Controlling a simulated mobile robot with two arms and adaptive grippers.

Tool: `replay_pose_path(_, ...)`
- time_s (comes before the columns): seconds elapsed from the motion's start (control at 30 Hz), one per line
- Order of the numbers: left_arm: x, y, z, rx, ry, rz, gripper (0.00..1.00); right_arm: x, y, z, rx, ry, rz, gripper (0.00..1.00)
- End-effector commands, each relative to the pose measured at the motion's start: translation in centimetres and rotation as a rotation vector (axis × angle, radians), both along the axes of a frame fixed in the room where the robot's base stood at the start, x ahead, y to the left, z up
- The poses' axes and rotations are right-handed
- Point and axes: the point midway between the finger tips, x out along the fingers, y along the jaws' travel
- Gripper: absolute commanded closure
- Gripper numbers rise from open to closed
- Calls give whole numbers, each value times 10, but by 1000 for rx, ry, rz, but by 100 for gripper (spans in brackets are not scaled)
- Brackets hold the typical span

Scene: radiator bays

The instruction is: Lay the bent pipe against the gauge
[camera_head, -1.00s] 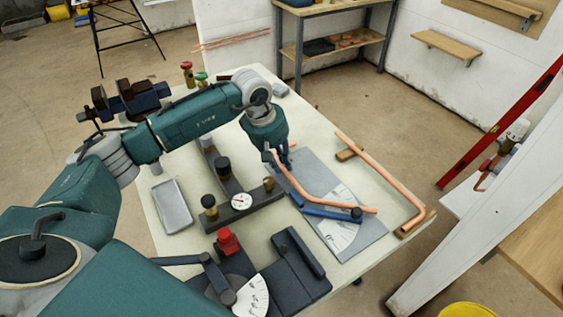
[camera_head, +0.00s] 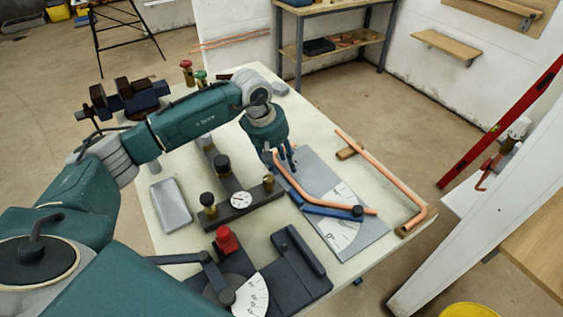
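The bent copper pipe (camera_head: 297,186) lies over the grey gauge plate (camera_head: 318,170). Its long leg runs along the gauge's blue arm (camera_head: 330,211), close to or touching it, and its right end reaches past the dark knob (camera_head: 357,211). The pipe's other leg rises towards my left gripper (camera_head: 280,160). The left gripper's fingers look spread, with the pipe's upper end between or just beside them; contact is hard to see. The white angle scale (camera_head: 343,232) shows below the blue arm. My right gripper is not in view.
A longer copper pipe (camera_head: 385,180) rests on wooden blocks at the bench's right edge. A dark manifold with a dial (camera_head: 241,199), a grey tray (camera_head: 171,205) and a bender with a red block (camera_head: 227,240) crowd the left and front. A white post (camera_head: 470,225) stands at right.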

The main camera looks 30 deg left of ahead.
Motion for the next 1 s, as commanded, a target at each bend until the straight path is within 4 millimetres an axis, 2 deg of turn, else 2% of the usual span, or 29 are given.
replay_pose_path(0.23, -1, 1, -2, 2, 5, 0, 60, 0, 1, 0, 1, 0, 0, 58)
replay_pose_path(0.37, -2, 2, 8, 2, 2, 1, 60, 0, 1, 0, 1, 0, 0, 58)
replay_pose_path(0.8, -22, 14, 91, 2, -2, 1, 60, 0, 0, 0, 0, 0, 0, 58)
replay_pose_path(1.0, -27, 17, 112, 2, 0, 1, 60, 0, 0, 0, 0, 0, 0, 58)
